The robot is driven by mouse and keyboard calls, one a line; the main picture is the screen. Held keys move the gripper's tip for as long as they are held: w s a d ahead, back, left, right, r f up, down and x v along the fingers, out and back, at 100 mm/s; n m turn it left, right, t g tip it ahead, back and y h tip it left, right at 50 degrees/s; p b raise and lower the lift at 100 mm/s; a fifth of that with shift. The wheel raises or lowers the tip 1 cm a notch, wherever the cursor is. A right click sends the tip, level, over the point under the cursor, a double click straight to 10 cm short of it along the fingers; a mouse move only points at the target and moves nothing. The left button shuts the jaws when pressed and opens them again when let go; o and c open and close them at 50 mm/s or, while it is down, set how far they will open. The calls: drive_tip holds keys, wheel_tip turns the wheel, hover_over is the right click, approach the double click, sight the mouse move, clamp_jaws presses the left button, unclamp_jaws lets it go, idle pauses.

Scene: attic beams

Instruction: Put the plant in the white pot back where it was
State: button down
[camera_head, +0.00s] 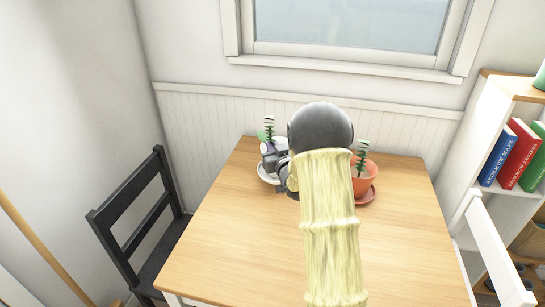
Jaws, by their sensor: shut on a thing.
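The plant in the white pot (268,130) shows as a green leafy stem near the far left part of the wooden table. A white rounded edge of its pot or saucer (265,177) shows just below my gripper. My gripper (273,160) is at this plant, shut on it, with the grey jaws covering most of the pot. The yellow arm cover and dark wrist hide the rest. I cannot tell whether the pot touches the table.
A second plant (362,155) stands in a terracotta pot (364,180) on a saucer, right of my wrist. The table (235,245) is clear in front. A black chair (130,215) is left, a white chair (495,250) right. A bookshelf (500,110) stands right.

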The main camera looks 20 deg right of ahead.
drive_tip(key=shift+r, duration=0.1)
drive_tip(key=shift+f, duration=1.9)
drive_tip(key=c, duration=1.6)
unclamp_jaws()
drive_tip(key=shift+f, duration=0.1)
drive_tip(key=shift+o, duration=0.2)
drive_tip(key=s+b, duration=0.1)
drive_tip(key=s, duration=1.1)
